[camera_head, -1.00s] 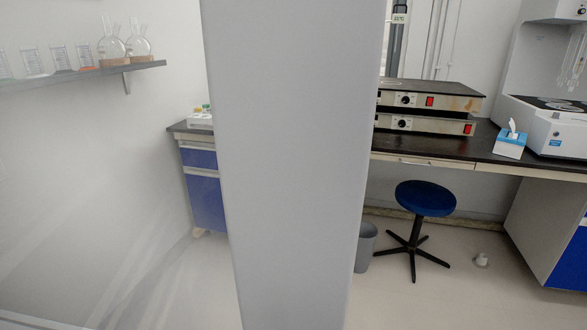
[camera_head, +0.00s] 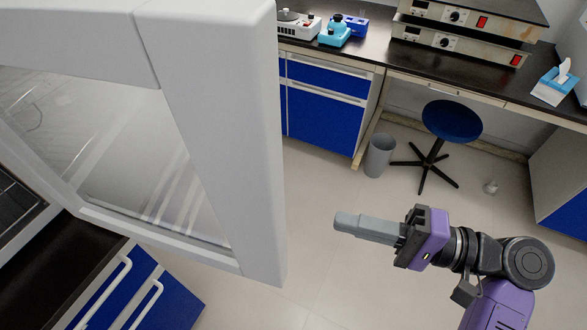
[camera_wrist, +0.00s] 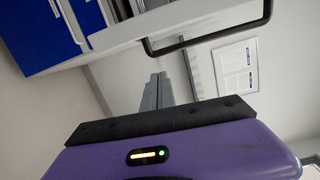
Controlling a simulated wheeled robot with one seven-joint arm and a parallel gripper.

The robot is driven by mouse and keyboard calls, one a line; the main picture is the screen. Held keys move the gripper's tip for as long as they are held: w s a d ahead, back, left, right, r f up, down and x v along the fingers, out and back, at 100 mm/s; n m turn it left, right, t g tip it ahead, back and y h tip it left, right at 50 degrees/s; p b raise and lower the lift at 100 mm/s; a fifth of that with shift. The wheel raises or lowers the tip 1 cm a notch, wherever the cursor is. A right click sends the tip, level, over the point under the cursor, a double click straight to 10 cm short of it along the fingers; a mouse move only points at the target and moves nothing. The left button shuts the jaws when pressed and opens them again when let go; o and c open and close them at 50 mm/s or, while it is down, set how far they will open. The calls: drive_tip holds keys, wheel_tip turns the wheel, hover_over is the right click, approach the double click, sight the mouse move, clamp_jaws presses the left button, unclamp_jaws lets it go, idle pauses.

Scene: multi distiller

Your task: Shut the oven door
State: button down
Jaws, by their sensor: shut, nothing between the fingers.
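The oven door (camera_head: 215,140) is a thick light-grey frame with a glass pane (camera_head: 130,150). It stands open at the left of the head view, its near edge towards the middle. Part of a dark rack (camera_head: 18,205) shows at the far left behind it. My gripper (camera_head: 338,222) is shut and empty, to the right of the door and apart from it, pointing left. The wrist view shows its closed fingers (camera_wrist: 155,90) below a dark looped handle (camera_wrist: 210,32); which thing that handle belongs to is unclear.
Blue drawers (camera_head: 135,295) with white handles are below the door. A dark-topped bench (camera_head: 370,55) runs along the back, with a blue stool (camera_head: 450,120) and a grey bin (camera_head: 379,155) in front. Pale floor lies open between the door and my arm.

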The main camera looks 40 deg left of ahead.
wheel_tip(320, 180, up, 8)
drive_tip(key=d+r+n+g+h+p, duration=0.1)
drive_tip(key=n+g+h, duration=0.1)
drive_tip(key=n+g, duration=0.2)
drive_tip(key=s+p+x, duration=0.1)
drive_tip(key=p+x, duration=0.1)
drive_tip(key=x, duration=0.8)
drive_tip(key=shift+s+d, duration=0.15)
